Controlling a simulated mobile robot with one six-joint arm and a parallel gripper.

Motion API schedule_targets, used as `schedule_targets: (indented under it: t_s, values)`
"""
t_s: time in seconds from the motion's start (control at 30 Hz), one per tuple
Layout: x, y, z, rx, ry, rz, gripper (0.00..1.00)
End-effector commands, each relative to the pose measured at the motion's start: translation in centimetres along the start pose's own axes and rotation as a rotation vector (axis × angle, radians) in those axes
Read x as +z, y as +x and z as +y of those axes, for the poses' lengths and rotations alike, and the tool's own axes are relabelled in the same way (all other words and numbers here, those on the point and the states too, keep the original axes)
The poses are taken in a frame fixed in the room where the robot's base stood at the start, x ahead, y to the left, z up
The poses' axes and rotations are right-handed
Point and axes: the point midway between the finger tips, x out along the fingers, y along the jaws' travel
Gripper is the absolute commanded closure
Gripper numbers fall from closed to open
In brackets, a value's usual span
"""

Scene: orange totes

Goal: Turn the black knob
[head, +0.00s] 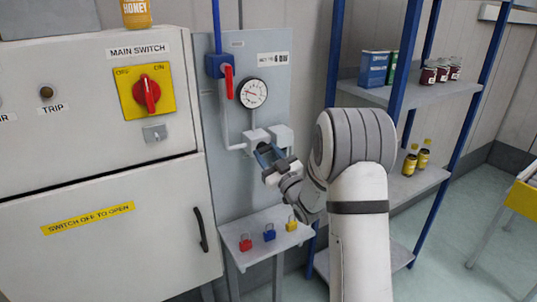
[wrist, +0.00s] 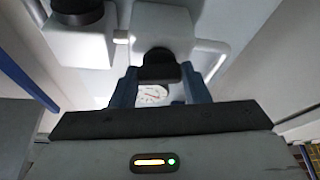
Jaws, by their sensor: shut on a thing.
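The black knob (wrist: 158,57) sticks out of a white box (wrist: 163,24) in the wrist view. My gripper (wrist: 160,88) has one blue-grey finger on each side of it and is shut on it. In the head view my gripper (head: 268,155) is at the white fitting (head: 256,137) under the round gauge, and the fingers mostly hide the knob there. The knob's turn angle cannot be made out.
A second black knob (wrist: 75,12) on another white box is close beside my gripper. A red-handled valve (head: 228,80) and gauge (head: 253,93) are above. A small shelf (head: 262,224) with padlocks is below. A blue-posted rack (head: 420,93) stands to the right.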

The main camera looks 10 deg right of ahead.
Motion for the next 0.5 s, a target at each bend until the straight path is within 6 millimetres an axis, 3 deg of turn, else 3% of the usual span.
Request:
schedule_targets:
  t_s: [0.1, 0.5]
  values:
    - [0.00, -0.02, 0.02, 0.000, 0.000, 0.000, 0.81]
    - [0.32, -0.20, -0.08, 0.034, 0.075, 0.001, 0.81]
